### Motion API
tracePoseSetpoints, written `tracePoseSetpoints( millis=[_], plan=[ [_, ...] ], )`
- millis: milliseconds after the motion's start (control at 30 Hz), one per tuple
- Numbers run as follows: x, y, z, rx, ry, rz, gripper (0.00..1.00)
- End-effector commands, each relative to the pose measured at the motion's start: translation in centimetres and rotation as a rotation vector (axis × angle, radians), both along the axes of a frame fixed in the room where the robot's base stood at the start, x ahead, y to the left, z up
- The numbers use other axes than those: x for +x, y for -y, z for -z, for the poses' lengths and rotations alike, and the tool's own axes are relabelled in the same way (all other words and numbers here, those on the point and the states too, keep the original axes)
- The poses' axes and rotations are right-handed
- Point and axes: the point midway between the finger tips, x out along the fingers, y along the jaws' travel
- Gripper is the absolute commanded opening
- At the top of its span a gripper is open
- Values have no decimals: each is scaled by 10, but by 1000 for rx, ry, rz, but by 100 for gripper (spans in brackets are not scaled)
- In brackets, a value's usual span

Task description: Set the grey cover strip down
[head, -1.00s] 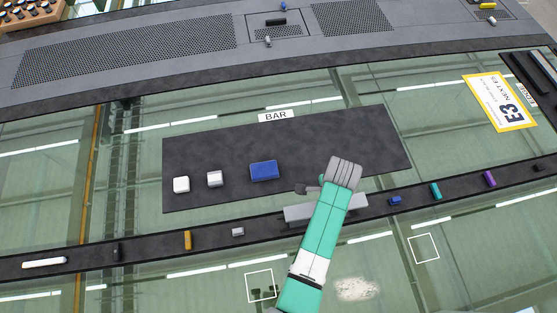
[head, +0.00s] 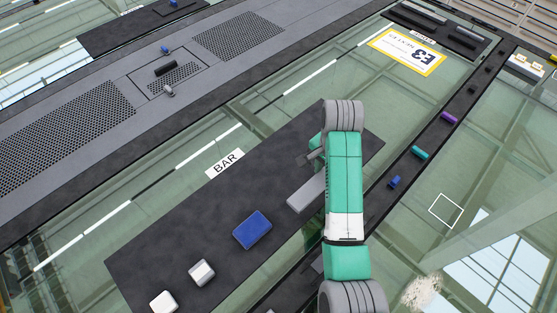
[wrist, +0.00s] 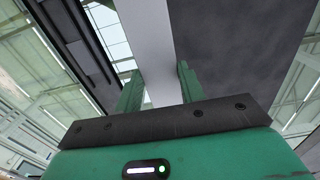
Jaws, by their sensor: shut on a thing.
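The grey cover strip (head: 307,193) shows in the head view over the right part of the dark mat marked BAR (head: 170,245), partly hidden behind my arm. In the wrist view the strip (wrist: 148,40) runs lengthwise away from me between the two green fingers of my gripper (wrist: 158,86), which is shut on it. In the head view the fingertips are mostly hidden by my wrist. I cannot tell whether the strip touches the mat or hangs just above it.
A blue block (head: 252,230) and two white blocks (head: 202,272) (head: 163,302) lie on the mat, left of the strip. A dark rail to the right carries small blue (head: 395,182), teal (head: 419,153) and purple (head: 449,118) pieces. A yellow-edged E3 sign (head: 407,52) lies beyond.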

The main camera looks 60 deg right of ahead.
Motion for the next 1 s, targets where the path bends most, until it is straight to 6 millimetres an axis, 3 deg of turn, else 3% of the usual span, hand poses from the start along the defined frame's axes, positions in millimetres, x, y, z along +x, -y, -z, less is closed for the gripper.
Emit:
tracePoseSetpoints(
  millis=[33, 200, 500, 700, 1000],
  plan=[
    [10, 10, 12, -4, 3, 0, 0],
    [44, 42, 21, -5, 3, -1, 0],
    [92, 86, 13, -3, 0, -1, 0],
    [107, 100, 17, -3, 1, -1, 0],
    [110, 103, 15, -3, 1, -1, 0]
  ],
)
